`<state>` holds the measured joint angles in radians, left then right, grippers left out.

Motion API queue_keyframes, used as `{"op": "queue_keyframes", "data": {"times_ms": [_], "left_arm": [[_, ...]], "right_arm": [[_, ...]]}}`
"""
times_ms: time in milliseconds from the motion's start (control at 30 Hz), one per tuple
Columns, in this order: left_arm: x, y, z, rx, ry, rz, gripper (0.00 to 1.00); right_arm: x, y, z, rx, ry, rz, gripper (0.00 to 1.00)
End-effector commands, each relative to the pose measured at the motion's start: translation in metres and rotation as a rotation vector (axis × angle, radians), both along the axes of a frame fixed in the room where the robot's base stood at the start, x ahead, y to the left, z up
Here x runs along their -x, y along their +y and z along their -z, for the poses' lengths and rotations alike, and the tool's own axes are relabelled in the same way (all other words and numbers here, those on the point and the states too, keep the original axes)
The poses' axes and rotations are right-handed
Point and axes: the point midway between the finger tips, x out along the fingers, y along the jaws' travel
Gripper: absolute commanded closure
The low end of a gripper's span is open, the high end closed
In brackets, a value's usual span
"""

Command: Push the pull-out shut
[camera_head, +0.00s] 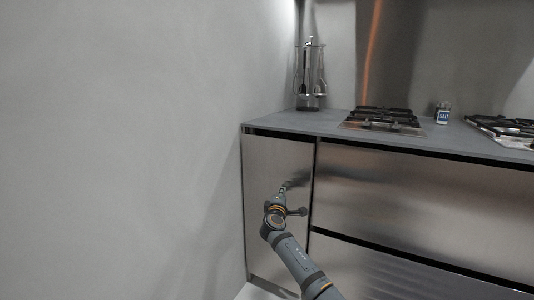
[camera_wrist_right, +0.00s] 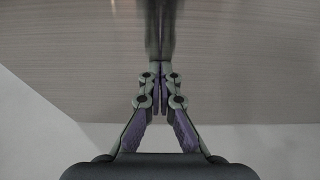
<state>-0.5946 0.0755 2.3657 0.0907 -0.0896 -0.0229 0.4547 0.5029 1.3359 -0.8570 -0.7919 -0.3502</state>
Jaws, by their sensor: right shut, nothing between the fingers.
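The pull-out (camera_head: 268,235) is the narrow steel front at the left end of the counter, beside the wall. In the head view it looks about level with the wider fronts to its right. My right gripper (camera_head: 284,187) is in front of its upper middle part, and its arm comes up from the bottom. In the right wrist view my right gripper (camera_wrist_right: 159,68) is shut and empty, with its tips at or very near a brushed surface (camera_wrist_right: 80,65). I cannot tell whether they touch. My left gripper is not in view.
Wide drawer fronts (camera_head: 425,195) fill the right side. A bare wall (camera_head: 120,150) stands close on the left.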

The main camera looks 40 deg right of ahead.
Motion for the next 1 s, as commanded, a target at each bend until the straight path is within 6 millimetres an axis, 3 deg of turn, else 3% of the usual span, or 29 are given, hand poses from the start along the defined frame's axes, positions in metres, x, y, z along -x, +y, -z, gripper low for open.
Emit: {"op": "queue_keyframes", "data": {"times_ms": [1000], "left_arm": [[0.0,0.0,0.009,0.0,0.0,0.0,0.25]], "right_arm": [[-0.008,-0.019,0.0,0.001,0.0,0.0,1.0]]}}
